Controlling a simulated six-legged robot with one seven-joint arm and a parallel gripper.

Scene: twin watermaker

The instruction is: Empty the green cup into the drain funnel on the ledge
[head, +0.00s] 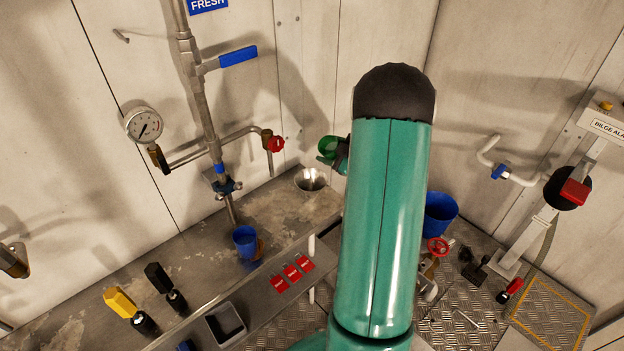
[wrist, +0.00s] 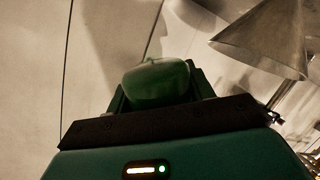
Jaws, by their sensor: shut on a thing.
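The green cup (head: 327,147) is in my gripper (head: 342,155), held in the air above and slightly right of the drain funnel. It looks tipped over toward the left, but its contents cannot be made out. The drain funnel (head: 311,180) is a steel cone set at the back of the ledge (head: 290,205), its open mouth up. In the wrist view the green cup (wrist: 157,84) sits between the shut jaws, and the grey funnel cone (wrist: 262,40) shows at upper right, apart from the cup. My arm hides part of the gripper in the head view.
A blue cup (head: 245,240) stands on the ledge below the pipe. A red-handled tap (head: 274,144) hangs left of the green cup. Red tags (head: 292,273) and a dark tray (head: 225,323) lie at the front. A blue bucket (head: 440,213) is on the right.

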